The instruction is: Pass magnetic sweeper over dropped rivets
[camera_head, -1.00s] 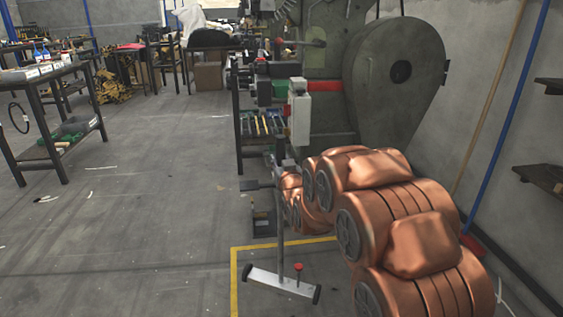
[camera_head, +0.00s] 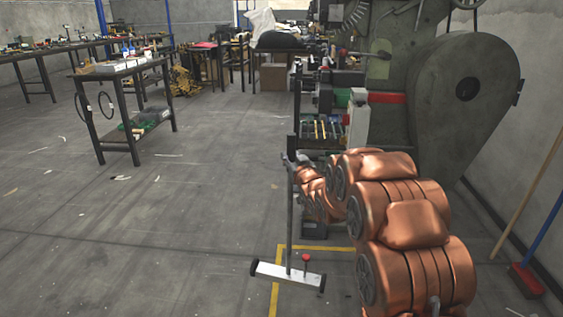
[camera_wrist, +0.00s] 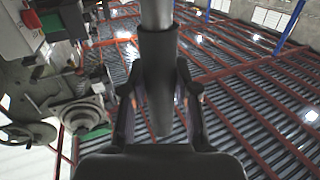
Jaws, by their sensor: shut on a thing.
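The magnetic sweeper has a pale flat bar (camera_head: 288,273) with dark end wheels, a red knob and a thin upright grey handle (camera_head: 290,215). The bar is at floor level near the corner of the yellow floor line; I cannot tell whether it touches the floor. My gripper (camera_wrist: 158,95) is shut on the sweeper's dark grip (camera_wrist: 158,70), which stands between the two fingers in the wrist view. In the head view the gripper is small and partly hidden beside my copper-coloured arm. No rivets can be told apart for certain; small pale bits (camera_head: 120,178) lie on the floor.
A large grey-green rivet press (camera_head: 465,90) stands at the right, behind my arm. A dark-legged table (camera_head: 120,68) with bins is at the left. A red-headed broom (camera_head: 526,280) leans by the right wall. The floor at left and centre is open.

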